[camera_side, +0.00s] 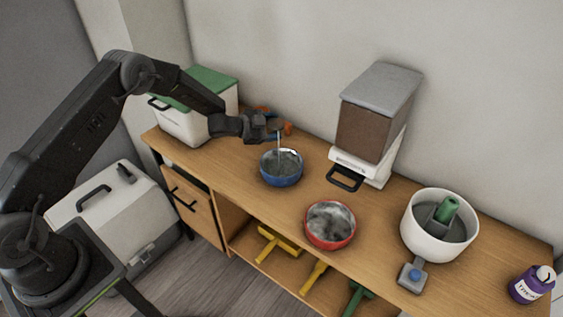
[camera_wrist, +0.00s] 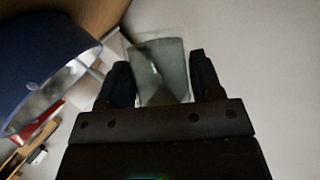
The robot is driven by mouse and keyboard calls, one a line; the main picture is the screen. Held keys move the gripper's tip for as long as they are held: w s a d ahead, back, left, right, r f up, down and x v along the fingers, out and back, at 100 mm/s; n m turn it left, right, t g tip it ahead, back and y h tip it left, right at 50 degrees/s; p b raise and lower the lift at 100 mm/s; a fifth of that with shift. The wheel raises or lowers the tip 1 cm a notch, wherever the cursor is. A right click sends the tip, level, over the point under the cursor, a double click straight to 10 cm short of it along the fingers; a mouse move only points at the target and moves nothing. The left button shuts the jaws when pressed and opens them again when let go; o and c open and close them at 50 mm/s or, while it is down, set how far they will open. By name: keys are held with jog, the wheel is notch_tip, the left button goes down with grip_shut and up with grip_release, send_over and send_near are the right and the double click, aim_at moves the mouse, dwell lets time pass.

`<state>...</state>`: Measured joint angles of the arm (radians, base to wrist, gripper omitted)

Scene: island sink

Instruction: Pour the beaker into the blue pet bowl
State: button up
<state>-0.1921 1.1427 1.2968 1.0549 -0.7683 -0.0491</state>
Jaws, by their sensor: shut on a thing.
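The blue pet bowl (camera_side: 272,178) stands on the wooden counter and has grey contents. My gripper (camera_side: 274,126) is above it, shut on the clear beaker (camera_wrist: 174,62). In the wrist view my gripper (camera_wrist: 158,74) has one dark finger on each side of the beaker, which looks strongly tilted. A thin pale line, which looks like a stream, runs from the gripper down into the bowl in the side view. The bowl also shows large at the upper left of the wrist view (camera_wrist: 35,42). The beaker is hard to make out in the side view.
A red bowl (camera_side: 331,243) stands to the right, with a feeder (camera_side: 374,135) behind it. A white basin (camera_side: 412,238) with a green item and a purple tub (camera_side: 531,284) are farther right. A green-lidded box (camera_side: 180,122) stands left; small orange pieces (camera_side: 288,128) show near the gripper.

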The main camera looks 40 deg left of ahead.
aim_at(274, 132)
jog(key=shift+s+d+m, duration=0.3)
jog(key=shift+m, duration=0.1)
jog(key=shift+s+d+m+t+y, duration=0.1)
jog(key=shift+m+t+y, duration=0.3)
jog(key=shift+m+t, duration=0.2)
dwell(0.6)
jog(key=shift+r+m+t, duration=0.1)
jog(key=shift+m+t, duration=0.2)
jog(key=shift+m, duration=0.4)
dwell(0.6)
jog(key=shift+f+m+t, duration=0.35)
jog(key=shift+m+t, duration=0.05)
jog(key=shift+m, duration=0.3)
dwell(0.6)
jog(key=shift+r+m+t+y, duration=0.3)
jog(key=shift+r+m, duration=0.1)
jog(key=shift+m, duration=0.3)
dwell(0.5)
jog(key=shift+s+d+r+m+t, duration=0.35)
jog(key=shift+s+d+m, duration=0.25)
jog(key=shift+d+m, duration=0.1)
dwell(0.5)
jog(key=shift+s+d+f+m+t, duration=0.1)
jog(key=shift+f+m+t, duration=0.2)
jog(key=shift+m, duration=0.2)
